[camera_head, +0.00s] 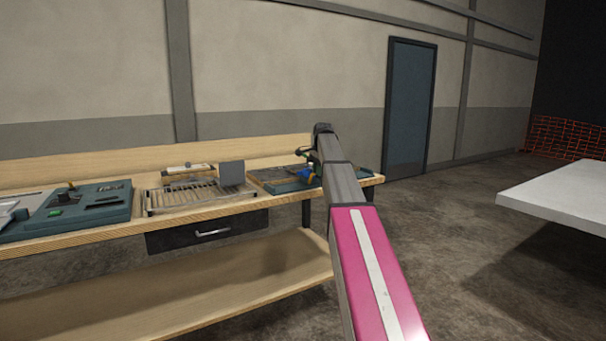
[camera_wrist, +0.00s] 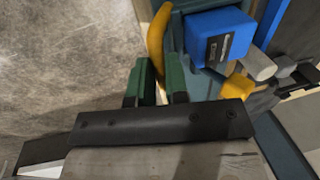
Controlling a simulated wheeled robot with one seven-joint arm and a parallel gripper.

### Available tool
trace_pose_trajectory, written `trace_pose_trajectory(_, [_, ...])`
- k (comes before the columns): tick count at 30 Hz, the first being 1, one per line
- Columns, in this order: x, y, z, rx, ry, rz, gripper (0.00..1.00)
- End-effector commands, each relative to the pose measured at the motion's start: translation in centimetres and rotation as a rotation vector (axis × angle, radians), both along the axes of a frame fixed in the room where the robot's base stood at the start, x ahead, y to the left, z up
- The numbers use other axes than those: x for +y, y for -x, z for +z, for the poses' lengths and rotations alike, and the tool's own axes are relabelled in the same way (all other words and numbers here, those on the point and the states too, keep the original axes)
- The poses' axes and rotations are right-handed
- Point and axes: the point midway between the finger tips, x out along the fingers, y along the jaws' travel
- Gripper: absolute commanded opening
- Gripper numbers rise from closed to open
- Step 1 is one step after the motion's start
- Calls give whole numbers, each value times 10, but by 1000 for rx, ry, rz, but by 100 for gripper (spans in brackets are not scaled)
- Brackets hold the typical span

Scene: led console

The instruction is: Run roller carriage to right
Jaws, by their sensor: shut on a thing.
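My gripper (camera_wrist: 158,88), with green fingers in the wrist view, is shut on a yellow handle (camera_wrist: 157,35). The handle passes between the fingers. Right of it is a blue block (camera_wrist: 220,38) with a dark label, a grey cylinder (camera_wrist: 256,66) and a small yellow piece (camera_wrist: 238,87); these look like parts of the roller carriage. In the head view the blue block (camera_head: 308,174) sits over a teal base (camera_head: 278,187) at the bench's right end. My arm partly hides this spot, and the roller itself is not clear.
The wooden bench (camera_head: 250,219) runs left. On it are a slatted rack (camera_head: 190,196) with a grey plate (camera_head: 231,173) and a teal console (camera_head: 88,211). A drawer (camera_head: 206,233) is below. A white table (camera_head: 560,192) stands at right, with open floor between.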

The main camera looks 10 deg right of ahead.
Motion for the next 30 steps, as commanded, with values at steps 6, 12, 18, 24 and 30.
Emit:
trace_pose_trajectory(6, [-63, -23, 1, 0, 1, -4, 0])
trace_pose_trajectory(12, [-116, -41, 1, -1, 2, -2, 0])
trace_pose_trajectory(18, [-169, -57, 1, 0, 1, -3, 0])
trace_pose_trajectory(24, [-213, -71, 1, -1, 2, -2, 0])
trace_pose_trajectory(30, [-245, -81, 1, -1, 3, -2, 0])
